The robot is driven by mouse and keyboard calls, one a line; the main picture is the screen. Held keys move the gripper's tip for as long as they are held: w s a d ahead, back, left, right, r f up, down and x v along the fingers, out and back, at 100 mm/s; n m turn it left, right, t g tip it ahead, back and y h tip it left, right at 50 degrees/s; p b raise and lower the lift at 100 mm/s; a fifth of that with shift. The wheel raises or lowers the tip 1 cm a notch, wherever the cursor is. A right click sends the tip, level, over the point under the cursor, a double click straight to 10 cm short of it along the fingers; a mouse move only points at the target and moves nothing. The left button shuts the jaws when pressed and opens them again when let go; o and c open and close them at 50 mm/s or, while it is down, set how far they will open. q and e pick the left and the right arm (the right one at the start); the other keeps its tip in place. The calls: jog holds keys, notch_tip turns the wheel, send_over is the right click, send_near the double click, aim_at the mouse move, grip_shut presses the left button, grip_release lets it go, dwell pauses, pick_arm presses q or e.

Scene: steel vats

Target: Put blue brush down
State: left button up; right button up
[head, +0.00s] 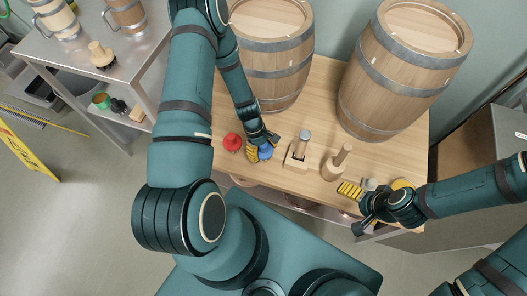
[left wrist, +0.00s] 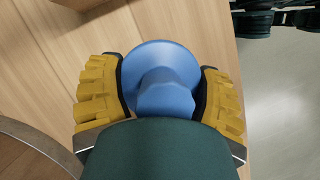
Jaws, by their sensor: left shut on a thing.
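The blue brush (head: 266,152) is at the front edge region of the wooden table (head: 318,95), just right of a red brush (head: 232,142). My left gripper (head: 259,151) is shut on the blue brush. In the left wrist view the blue brush (left wrist: 166,80) shows a round blue base and a knob between the two yellow finger pads. The wooden top lies behind it; whether the brush touches it I cannot tell. My right gripper (head: 374,192) is at the table's right front, with one yellow pad visible; its opening is unclear.
A wooden block with a grey-topped handle (head: 297,154) and a wooden-handled tool (head: 336,165) stand right of the blue brush. Two barrels (head: 272,50) (head: 398,75) fill the back. A steel table (head: 95,45) with mugs is at left. Some bare wood lies between barrels and tools.

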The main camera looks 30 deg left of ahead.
pick_arm(q)
jog(key=shift+f, duration=0.65)
jog(key=shift+f, duration=0.1)
jog(key=o, duration=1.3)
jog(key=shift+c, duration=0.2)
jog(key=shift+w+r, duration=0.1)
jog(key=shift+r, duration=0.15)
jog(key=p+v, duration=0.2)
jog(key=v, duration=0.9)
jog(key=shift+r, duration=0.35)
jog(key=shift+a, duration=0.15)
